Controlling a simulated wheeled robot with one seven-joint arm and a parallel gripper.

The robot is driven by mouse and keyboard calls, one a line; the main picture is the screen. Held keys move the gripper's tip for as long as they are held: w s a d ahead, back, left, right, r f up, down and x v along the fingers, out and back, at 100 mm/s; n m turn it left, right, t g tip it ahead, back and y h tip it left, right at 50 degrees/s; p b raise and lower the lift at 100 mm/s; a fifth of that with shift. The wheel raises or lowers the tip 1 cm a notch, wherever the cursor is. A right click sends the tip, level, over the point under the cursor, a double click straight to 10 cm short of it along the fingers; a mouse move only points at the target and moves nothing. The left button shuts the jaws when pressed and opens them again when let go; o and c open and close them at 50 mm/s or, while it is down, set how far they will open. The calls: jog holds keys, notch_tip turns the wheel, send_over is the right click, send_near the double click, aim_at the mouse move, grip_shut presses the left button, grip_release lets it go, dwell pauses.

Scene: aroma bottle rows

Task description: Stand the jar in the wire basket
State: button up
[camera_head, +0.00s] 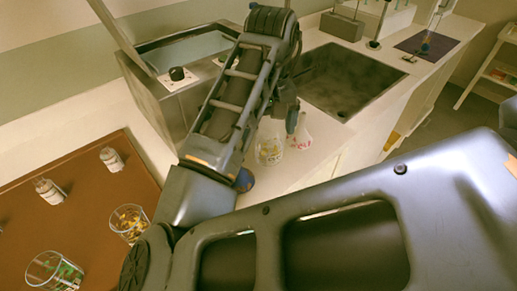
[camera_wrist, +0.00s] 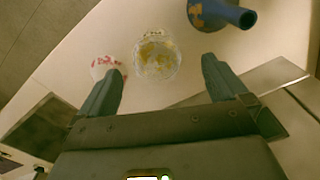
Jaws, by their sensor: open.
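A clear round jar with yellow pieces (camera_head: 269,151) stands on the pale counter, partly behind my arm. In the wrist view the jar (camera_wrist: 156,56) shows from above, beyond the space between my fingertips. My gripper (camera_wrist: 164,68) is open, with one finger toward each side of the jar. I see no contact, and the exact gap is unclear. My gripper is largely hidden by my arm in the head view. I cannot surely make out a wire basket in either view.
A red-marked clear vessel (camera_head: 303,138) stands close beside the jar, near my left finger in the wrist view. A blue bottle (camera_wrist: 218,14) is on the other side. A sink (camera_head: 345,85) lies behind. A brown board (camera_head: 88,215) bears bottles and clear containers.

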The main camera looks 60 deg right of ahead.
aim_at(269, 145)
jog(key=shift+d+f, duration=0.2)
jog(key=shift+f, duration=1.4)
jog(key=shift+d+f, duration=0.2)
jog(key=shift+f, duration=1.35)
jog(key=shift+c, duration=0.5)
jog(key=c, duration=1.1)
